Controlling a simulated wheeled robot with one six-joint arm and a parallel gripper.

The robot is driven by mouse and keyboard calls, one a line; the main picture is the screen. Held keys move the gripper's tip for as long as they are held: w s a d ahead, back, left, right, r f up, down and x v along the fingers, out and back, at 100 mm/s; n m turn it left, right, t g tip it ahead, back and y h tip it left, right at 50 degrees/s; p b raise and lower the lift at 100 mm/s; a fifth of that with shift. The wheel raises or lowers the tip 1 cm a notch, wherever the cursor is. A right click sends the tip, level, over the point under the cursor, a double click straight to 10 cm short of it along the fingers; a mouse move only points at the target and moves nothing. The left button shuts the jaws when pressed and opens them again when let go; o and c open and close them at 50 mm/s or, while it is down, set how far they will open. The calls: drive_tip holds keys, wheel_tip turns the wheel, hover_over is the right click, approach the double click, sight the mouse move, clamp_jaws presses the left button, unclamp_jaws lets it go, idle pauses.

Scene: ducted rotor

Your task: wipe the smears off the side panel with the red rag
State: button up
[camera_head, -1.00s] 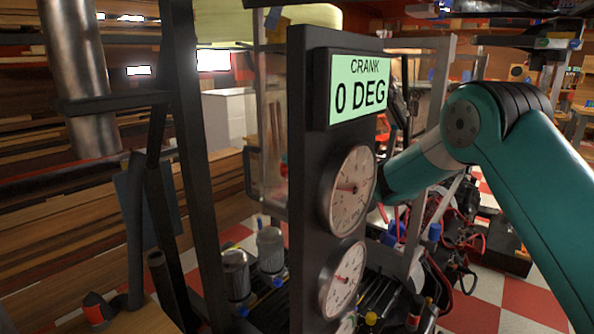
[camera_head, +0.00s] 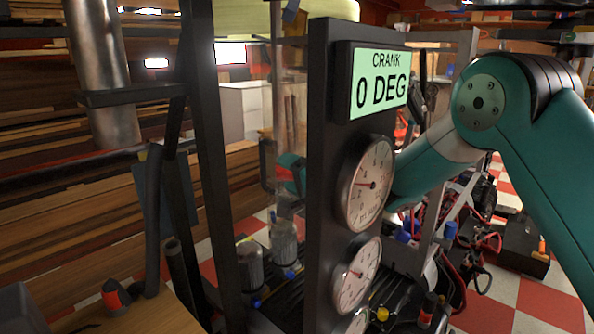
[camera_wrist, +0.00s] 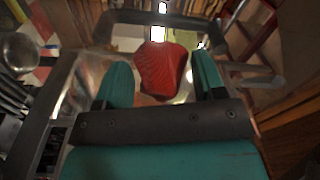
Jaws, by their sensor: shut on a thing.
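My gripper (camera_wrist: 160,82) is in the wrist view, its two teal fingers on either side of the red rag (camera_wrist: 162,66). It is shut on the rag, which bulges out beyond the fingertips. A clear side panel in a dark frame (camera_wrist: 185,20) lies just past the rag; I cannot tell whether the rag touches it. In the head view the clear panel (camera_head: 290,108) shows partly behind the gauge post, with part of my teal arm behind it. I cannot make out the smears clearly in either view.
A dark gauge post (camera_head: 330,200) with a "CRANK 0 DEG" display (camera_head: 381,82) and round dials (camera_head: 367,184) stands close to my arm. Black frame bars (camera_head: 205,150) stand left. Hoses and cables (camera_head: 480,240) lie at right on the red and white floor.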

sight(296, 152)
drive_tip(key=shift+r+p, duration=1.2)
drive_tip(key=shift+r, duration=0.3)
drive_tip(key=shift+w+d+f+b, duration=0.15)
drive_tip(key=shift+w+d+b, duration=0.5)
drive_tip(key=shift+w+d, duration=1.2)
drive_tip(key=shift+c, duration=0.3)
drive_tip(key=shift+w+d, duration=1.65)
drive_tip(key=shift+w, duration=0.4)
drive_tip(key=shift+s+a, duration=1.8)
drive_tip(key=shift+s, duration=0.2)
drive_tip(key=shift+s+a, duration=1.75)
drive_tip(key=shift+s, duration=0.2)
drive_tip(key=shift+b, duration=0.3)
drive_tip(key=shift+s+d+f+b, duration=0.1)
drive_tip(key=shift+s+d+b, duration=0.05)
drive_tip(key=shift+d+b, duration=0.15)
drive_tip(key=shift+b+v, duration=1.75)
drive_tip(key=shift+v, duration=0.95)
